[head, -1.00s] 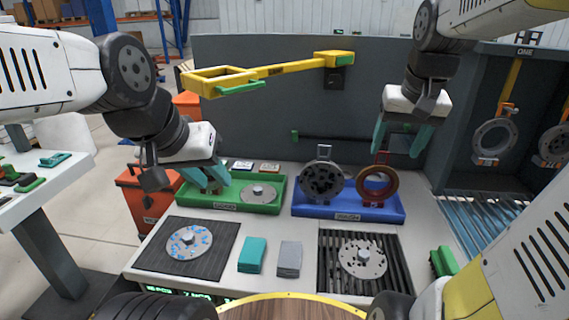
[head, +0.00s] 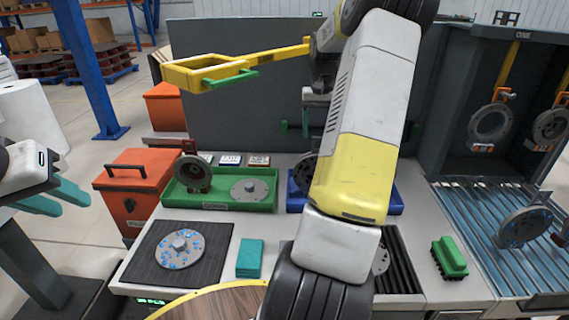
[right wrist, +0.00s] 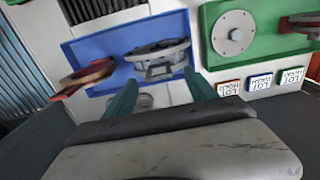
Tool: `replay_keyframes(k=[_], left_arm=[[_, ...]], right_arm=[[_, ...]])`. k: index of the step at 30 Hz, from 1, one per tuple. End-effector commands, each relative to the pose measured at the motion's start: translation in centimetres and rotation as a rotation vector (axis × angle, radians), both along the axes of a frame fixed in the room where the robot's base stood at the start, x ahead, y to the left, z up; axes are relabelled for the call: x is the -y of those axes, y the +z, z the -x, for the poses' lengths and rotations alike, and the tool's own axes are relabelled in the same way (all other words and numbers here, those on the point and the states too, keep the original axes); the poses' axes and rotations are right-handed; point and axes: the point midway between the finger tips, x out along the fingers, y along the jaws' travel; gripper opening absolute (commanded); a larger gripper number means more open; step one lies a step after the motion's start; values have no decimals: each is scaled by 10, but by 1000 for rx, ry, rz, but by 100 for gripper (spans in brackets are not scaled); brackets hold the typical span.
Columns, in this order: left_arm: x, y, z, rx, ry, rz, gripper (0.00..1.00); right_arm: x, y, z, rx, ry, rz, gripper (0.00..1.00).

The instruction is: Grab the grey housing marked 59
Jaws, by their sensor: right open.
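Several grey round housings show, but I cannot read a 59 on any. One stands upright in the green tray (head: 194,174). Another stands in the blue tray (right wrist: 158,48), mostly hidden behind my right arm in the head view. A grey housing with blue specks (head: 524,227) is at the far right over the rollers. My right gripper (right wrist: 160,90) is open and empty, its teal fingers beside the blue tray's edge, facing the grey housing there. In the head view its fingers are hidden or unclear. My left gripper (head: 73,206) is open and empty at the left, away from the trays.
A reddish-brown ring (right wrist: 88,76) stands in the blue tray. A flat disc (head: 249,190) lies in the green tray. A blue-spotted disc (head: 180,249) lies on a black mat, near a teal block (head: 250,258). A green brush (head: 449,257) lies right. Housings hang at the conveyor (head: 490,125).

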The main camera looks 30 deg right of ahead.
Motion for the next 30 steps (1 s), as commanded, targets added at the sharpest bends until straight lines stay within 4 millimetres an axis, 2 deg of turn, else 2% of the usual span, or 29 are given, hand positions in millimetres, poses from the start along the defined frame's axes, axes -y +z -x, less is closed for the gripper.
replay_keyframes(k=[12, 21, 23, 30], left_arm=[[0, 0, 0, 0, 0, 0, 33], [0, 0, 0, 0, 0, 0, 33], [0, 0, 0, 0, 0, 0, 33], [0, 0, 0, 0, 0, 0, 33]], right_arm=[[0, -56, 0, -2, 1, -2, 65], [1, -62, 0, 1, 1, 0, 65], [1, -61, 0, 1, 1, 0, 56], [1, -62, 0, 0, 1, -1, 8]])
